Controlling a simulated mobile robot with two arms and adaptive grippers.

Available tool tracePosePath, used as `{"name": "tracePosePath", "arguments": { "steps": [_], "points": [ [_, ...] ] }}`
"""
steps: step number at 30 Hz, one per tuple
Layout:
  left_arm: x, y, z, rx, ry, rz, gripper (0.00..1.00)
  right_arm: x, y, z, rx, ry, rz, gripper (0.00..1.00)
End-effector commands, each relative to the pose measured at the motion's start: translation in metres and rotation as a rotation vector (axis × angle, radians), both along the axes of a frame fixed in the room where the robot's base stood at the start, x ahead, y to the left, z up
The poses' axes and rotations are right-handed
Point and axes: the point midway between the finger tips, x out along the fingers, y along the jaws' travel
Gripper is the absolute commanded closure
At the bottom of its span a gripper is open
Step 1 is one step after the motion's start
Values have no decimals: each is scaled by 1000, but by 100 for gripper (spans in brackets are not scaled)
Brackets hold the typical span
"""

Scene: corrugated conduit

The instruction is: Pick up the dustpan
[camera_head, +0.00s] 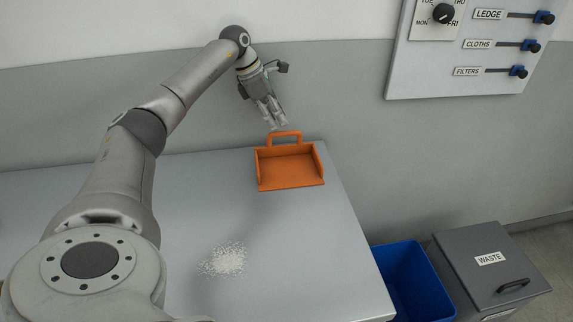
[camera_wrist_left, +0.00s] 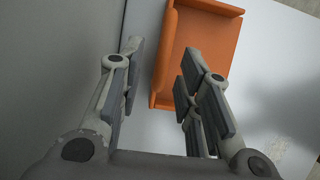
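The orange dustpan (camera_head: 290,172) lies on the grey table near its far right corner, with its looped handle (camera_head: 284,134) toward the wall. My left gripper (camera_head: 275,126) is just above and behind the handle, pointing down. In the left wrist view, the two fingers of the left gripper (camera_wrist_left: 162,54) are spread apart with nothing held between them. The dustpan (camera_wrist_left: 208,42) shows there beyond the fingers, partly covered by the right-hand finger. My right gripper is in neither view.
A pile of white bits (camera_head: 226,261) lies on the table (camera_head: 320,270) in front of the dustpan. The wall rises close behind the gripper. A blue bin (camera_head: 412,280) and a grey waste box (camera_head: 490,265) stand beyond the table's right edge. A labelled board (camera_head: 440,70) hangs on the wall.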

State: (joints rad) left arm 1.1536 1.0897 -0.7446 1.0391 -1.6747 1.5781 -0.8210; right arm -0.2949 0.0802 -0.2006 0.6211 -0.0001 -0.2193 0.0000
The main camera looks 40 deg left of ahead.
Motion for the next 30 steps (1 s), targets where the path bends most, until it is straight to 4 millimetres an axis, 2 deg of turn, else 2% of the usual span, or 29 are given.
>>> {"name": "tracePosePath", "arguments": {
  "steps": [9, 17, 24, 30],
  "points": [
    [9, -7, -41, 5, 13, 3, 68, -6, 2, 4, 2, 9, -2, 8],
    [11, -11, -60, 6, 12, 2, 68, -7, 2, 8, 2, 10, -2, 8],
    [14, -18, -93, 2, 11, 1, 68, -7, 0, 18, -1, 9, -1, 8],
    [17, -20, -105, 4, 8, 2, 68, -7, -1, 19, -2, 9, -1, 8]
  ]
}}
